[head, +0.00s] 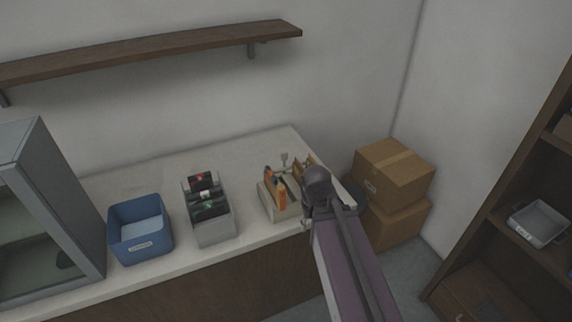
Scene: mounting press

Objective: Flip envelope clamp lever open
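I cannot make out an envelope clamp or its lever in the head view. My arm reaches up from the bottom of the picture to the right end of the counter (160,178). Its dark rounded joint covers part of the counter's right end and whatever lies behind it. A beige tool holder (268,207) with orange-handled tools (281,196) stands just left of the arm.
A grey glass-fronted cabinet (62,190), a blue bin (142,242) and a grey rack (213,231) with dark packets stand left on the counter. A wall shelf (150,50) hangs above. Cardboard boxes (393,168) are stacked right; a brown shelf unit (490,235) stands beyond.

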